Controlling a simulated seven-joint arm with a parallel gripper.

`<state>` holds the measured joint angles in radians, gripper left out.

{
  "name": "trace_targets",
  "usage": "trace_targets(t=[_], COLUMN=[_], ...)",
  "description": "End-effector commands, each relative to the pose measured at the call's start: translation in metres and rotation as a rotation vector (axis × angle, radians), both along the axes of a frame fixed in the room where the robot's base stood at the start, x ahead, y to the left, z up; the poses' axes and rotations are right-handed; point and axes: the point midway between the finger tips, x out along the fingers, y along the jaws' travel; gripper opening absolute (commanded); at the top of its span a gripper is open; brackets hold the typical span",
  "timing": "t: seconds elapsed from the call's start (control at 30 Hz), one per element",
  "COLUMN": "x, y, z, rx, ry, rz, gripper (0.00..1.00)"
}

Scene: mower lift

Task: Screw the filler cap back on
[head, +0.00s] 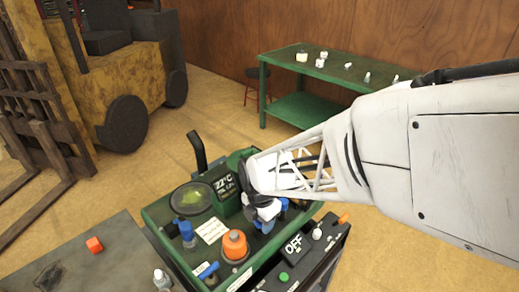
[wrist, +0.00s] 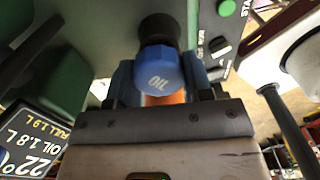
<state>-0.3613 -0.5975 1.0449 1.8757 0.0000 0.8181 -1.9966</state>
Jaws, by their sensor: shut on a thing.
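In the wrist view, a blue cap marked OIL (wrist: 160,74) sits between the jaws of my gripper, which is shut on it. A dark round neck (wrist: 160,28) shows right beyond the cap; whether the cap is threaded on it I cannot tell. In the head view my gripper (head: 267,218) is low over the right part of the green machine tray (head: 163,235); it mostly hides the cap and neck there. A display (head: 228,186) stands behind; in the wrist view (wrist: 30,140) it reads 22°, OIL 1.8 L, FULL 1.9 L.
An orange cap (head: 235,244), a blue-topped fitting (head: 187,231) and a blue lever (head: 208,270) stand near my gripper. A panel reading OFF (head: 294,246) has a green button (head: 283,277). A green table (head: 290,105) is behind.

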Motion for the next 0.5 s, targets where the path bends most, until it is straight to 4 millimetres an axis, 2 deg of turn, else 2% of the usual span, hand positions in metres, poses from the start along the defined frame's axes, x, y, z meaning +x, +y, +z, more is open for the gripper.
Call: trace_targets(t=[0.5], x=[0.0], y=[0.0], z=[-0.011], rx=[0.0], ry=[0.0], rz=[0.0], gripper=[0.24])
